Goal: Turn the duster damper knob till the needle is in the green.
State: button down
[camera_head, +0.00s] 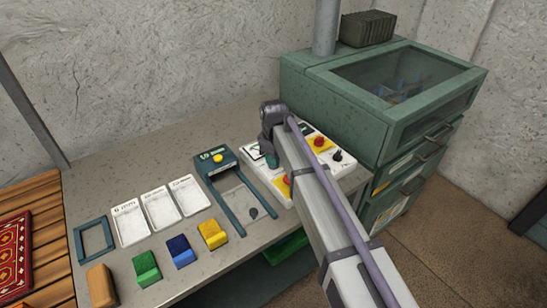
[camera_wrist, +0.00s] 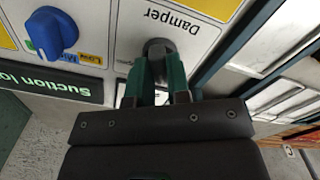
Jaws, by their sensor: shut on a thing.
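The dark damper knob (camera_wrist: 158,47) sits on the white control panel under the printed word "Damper" in the wrist view. The green fingers of my gripper (camera_wrist: 158,72) are shut on it from its two sides. In the head view my gripper (camera_head: 271,160) reaches down to the left part of the white panel (camera_head: 262,172), and my arm covers much of that panel. A white dial face shows in part beside the gripper in the head view, but its needle and green zone are too small and covered to read.
A blue knob (camera_wrist: 52,32) is near the damper knob. A red button (camera_head: 319,141) and a black knob (camera_head: 337,156) are on the panel's right part. A green cabinet (camera_head: 340,110) stands to the right. A teal frame device (camera_head: 215,165) is close on the left.

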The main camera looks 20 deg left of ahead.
jog(key=shift+m, duration=1.2)
jog(key=c, duration=1.1)
grip_release()
notch_tip(320, 180, up, 11)
jog(key=p, duration=1)
jog(key=shift+f+p, duration=0.15)
jog(key=shift+p, duration=0.25)
jog(key=shift+m, duration=0.4)
